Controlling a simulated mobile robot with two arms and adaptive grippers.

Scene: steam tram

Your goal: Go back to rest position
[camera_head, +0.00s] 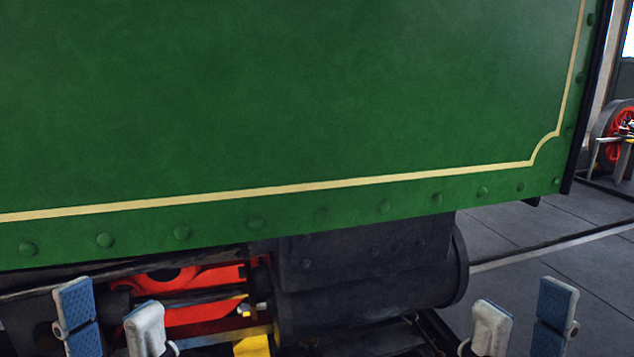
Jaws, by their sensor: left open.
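My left gripper (110,316) is at the lower left edge of the view, with a blue-padded finger and a grey finger standing apart. It is open, with nothing seen between the fingers. My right gripper (523,314) is at the lower right, with its grey and blue-padded fingers also apart and nothing seen between them. Both grippers point upward in the picture, in front of the lower part of the steam tram (300,100). The rest of both arms is mostly below the frame.
The tram's green riveted side panel with a cream line fills most of the view. Below it are a dark cylinder (365,290), red running gear (200,295) and a yellow part (253,343). Grey floor (530,235) with a rail lies at right; a red wheel (610,130) stands farther back.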

